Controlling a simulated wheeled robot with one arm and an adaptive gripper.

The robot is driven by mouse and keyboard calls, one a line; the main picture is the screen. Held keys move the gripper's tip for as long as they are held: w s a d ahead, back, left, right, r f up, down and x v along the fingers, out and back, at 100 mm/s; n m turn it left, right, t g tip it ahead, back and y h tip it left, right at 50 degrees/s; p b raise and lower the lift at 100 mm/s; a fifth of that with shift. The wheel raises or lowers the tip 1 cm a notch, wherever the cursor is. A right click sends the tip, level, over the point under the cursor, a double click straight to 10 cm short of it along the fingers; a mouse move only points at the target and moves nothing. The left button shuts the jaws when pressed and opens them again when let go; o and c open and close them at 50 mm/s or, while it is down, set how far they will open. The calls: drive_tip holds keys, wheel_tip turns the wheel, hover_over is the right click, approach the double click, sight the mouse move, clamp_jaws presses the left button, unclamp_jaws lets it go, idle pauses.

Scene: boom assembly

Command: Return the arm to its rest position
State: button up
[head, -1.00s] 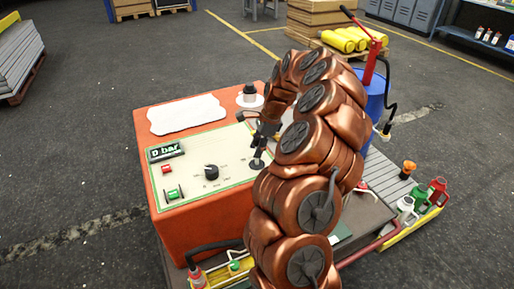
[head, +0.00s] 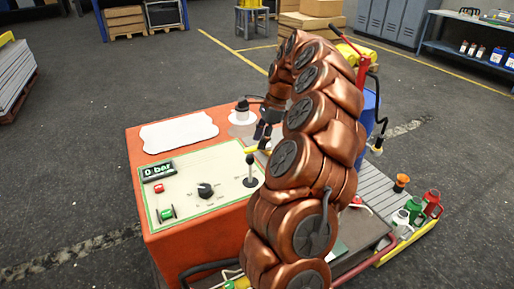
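My arm (head: 315,130), copper-coloured and jointed, arches up from the bottom of the head view and bends over at the top. My gripper (head: 266,124) hangs at the arm's far end, dark and small, above the back right part of the orange control box (head: 190,240). Part of it is hidden behind the arm, and I cannot tell whether its fingers are open or shut. A black lever (head: 250,172) stands on the box's panel, apart from the gripper. The display (head: 159,170) reads 0 bar.
The panel also holds a black knob (head: 205,190) and red and green switches (head: 166,213). A blue barrel (head: 370,110) with a red pump handle stands behind the arm. Coloured bottles (head: 415,208) stand at the right. Open floor (head: 70,160) lies to the left.

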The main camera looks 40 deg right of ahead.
drive_tip(key=shift+s+d+r, duration=0.1)
drive_tip(key=shift+r, duration=0.25)
idle(0.4)
drive_tip(key=s+a+r+n+g+p, duration=0.1)
drive_tip(key=s+a+r+n, duration=0.2)
drive_tip(key=a, duration=0.5)
drive_tip(key=s+a+r+n+p, duration=0.1)
drive_tip(key=a+r+n, duration=0.2)
drive_tip(key=a+n, duration=0.45)
drive_tip(key=s+a+r+n+g+p, duration=0.1)
drive_tip(key=s+a+r+n, duration=0.1)
drive_tip(key=a, duration=0.7)
drive_tip(key=s+a+f+n+h+p, duration=0.1)
drive_tip(key=s+a+n, duration=0.3)
drive_tip(key=s, duration=0.7)
drive_tip(key=s+a+f+n+g+h+p, duration=0.1)
drive_tip(key=s+n, duration=0.5)
drive_tip(key=s, duration=0.6)
drive_tip(key=a+f+h, duration=0.1)
drive_tip(key=a+f, duration=0.1)
drive_tip(key=a, duration=0.1)
drive_tip(key=shift+f+n+g, duration=0.2)
drive_tip(key=shift+n+g, duration=0.1)
drive_tip(key=shift+n, duration=0.05)
